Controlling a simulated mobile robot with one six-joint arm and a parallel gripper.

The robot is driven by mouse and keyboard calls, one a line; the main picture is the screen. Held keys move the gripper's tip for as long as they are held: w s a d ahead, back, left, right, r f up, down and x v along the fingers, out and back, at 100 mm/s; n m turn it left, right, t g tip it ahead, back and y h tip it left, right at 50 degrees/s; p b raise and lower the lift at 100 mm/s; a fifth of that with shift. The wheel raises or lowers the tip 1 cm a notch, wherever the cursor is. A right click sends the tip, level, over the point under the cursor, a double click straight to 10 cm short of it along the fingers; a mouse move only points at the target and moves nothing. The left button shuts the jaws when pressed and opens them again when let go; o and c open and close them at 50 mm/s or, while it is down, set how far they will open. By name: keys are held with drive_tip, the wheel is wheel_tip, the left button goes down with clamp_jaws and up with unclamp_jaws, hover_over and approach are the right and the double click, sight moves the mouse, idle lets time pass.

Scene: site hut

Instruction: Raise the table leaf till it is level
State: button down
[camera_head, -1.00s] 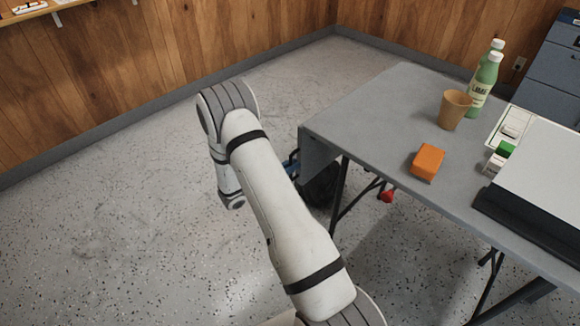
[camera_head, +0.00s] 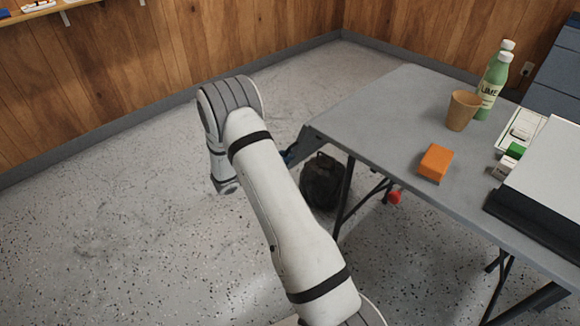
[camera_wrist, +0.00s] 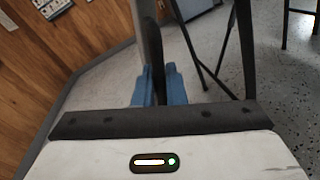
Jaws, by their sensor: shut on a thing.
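The grey folding table (camera_head: 385,120) has its hinged leaf (camera_head: 308,142) at its left end. The leaf slopes down and outward from the table edge, tilted and below level. The blue fingertips of my gripper (camera_head: 290,157) are at the leaf's outer edge, mostly hidden behind my arm in the head view. In the wrist view, the blue fingers of my gripper (camera_wrist: 159,86) are shut on the leaf (camera_wrist: 148,42), which shows nearly edge-on between them.
An orange block (camera_head: 435,162), a brown cup (camera_head: 462,110) and green bottles (camera_head: 490,88) stand on the table. A dark bag (camera_head: 322,182) sits on the floor under the leaf end. Dark table legs (camera_head: 345,200) are nearby. The floor left of my arm is clear.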

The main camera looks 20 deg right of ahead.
drive_tip(key=w+a+r+m+t+y+b, duration=0.1)
drive_tip(key=w+r+m+b, duration=0.2)
drive_tip(key=r+m+b, duration=0.2)
drive_tip(key=w+a+r+m+t+y+b, duration=0.1)
drive_tip(key=w+r+m+b, duration=0.3)
drive_tip(key=r+m, duration=0.3)
drive_tip(key=shift+r+t+b, duration=0.3)
drive_tip(key=shift+r+b, duration=0.4)
drive_tip(key=shift+r, duration=0.2)
drive_tip(key=c, duration=1.8)
unclamp_jaws()
drive_tip(key=shift+o, duration=0.9)
drive_tip(key=shift+a, duration=0.1)
drive_tip(key=shift+a, duration=0.1)
drive_tip(key=p+v, duration=0.2)
drive_tip(key=v, duration=0.5)
drive_tip(key=shift+s+a, duration=0.15)
drive_tip(key=shift+a, duration=0.1)
